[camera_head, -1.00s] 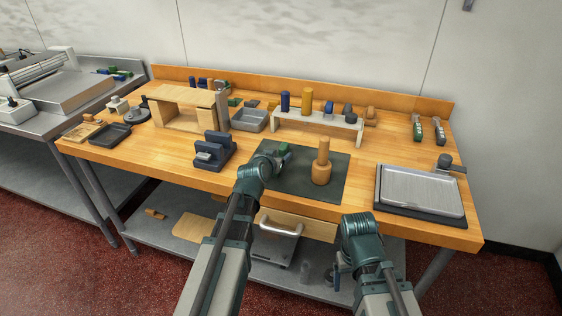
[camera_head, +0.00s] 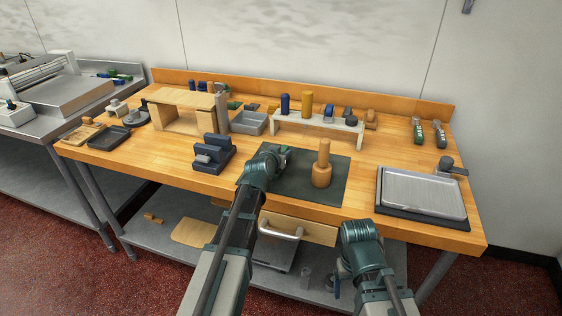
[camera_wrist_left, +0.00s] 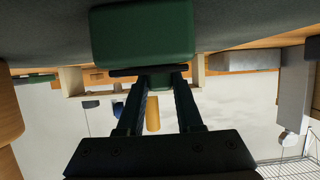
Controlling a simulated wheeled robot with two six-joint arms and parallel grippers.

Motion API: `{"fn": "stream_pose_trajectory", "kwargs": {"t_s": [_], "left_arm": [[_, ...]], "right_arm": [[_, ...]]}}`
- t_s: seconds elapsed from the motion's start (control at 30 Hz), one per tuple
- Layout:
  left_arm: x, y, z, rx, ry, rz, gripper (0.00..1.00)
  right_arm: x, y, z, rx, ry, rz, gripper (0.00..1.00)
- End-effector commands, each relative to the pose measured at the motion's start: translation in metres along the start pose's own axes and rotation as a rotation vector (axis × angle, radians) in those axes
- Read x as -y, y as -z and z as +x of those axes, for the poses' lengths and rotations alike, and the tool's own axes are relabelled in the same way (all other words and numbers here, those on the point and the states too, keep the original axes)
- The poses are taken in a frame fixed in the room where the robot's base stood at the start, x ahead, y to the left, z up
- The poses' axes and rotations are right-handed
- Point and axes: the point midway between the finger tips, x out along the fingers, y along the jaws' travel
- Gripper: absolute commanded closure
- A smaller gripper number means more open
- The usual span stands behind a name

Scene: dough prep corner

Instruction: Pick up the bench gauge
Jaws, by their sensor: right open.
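A green block stands by the left part of the dark mat (camera_head: 330,190), mostly hidden behind my left gripper (camera_head: 276,160) in the head view. I take it for the bench gauge; the frames do not confirm this. In the left wrist view the green block (camera_wrist_left: 143,32) is large, with a dark strip along its edge and a smaller green part between the fingertips. My left gripper's fingers (camera_wrist_left: 160,84) are apart, one on each side of that part; contact cannot be made out. My right gripper (camera_head: 357,232) is open in front of the table edge.
A wooden peg-like piece (camera_head: 321,172) stands on the mat, right of my left gripper. A dark blue slotted block (camera_head: 213,155) is to the left. A white rack (camera_head: 318,127) stands behind. A metal tray-like plate (camera_head: 420,193) lies at the right.

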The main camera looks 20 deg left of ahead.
Motion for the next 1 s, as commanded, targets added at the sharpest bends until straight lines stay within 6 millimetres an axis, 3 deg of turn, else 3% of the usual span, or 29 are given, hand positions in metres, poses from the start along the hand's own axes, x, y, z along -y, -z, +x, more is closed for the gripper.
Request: {"fn": "stream_pose_trajectory", "kwargs": {"t_s": [0.03, 0.17, 1.0], "left_arm": [[0.0001, -0.0001, 0.0, 0.0, 0.0, 0.0, 0.77], [0.0001, -0.0001, -0.0001, 0.0, 0.0, 0.0, 1.0], [0.0002, -0.0002, -0.0001, 0.0, 0.0, 0.0, 1.0]], "right_arm": [[0.0, 0.0, 0.0, 0.0, 0.0, 0.0, 0.18], [0.0, 0.0, 0.0, 0.0, 0.0, 0.0, 0.18], [0.0, 0.0, 0.0, 0.0, 0.0, 0.0, 0.18]]}}
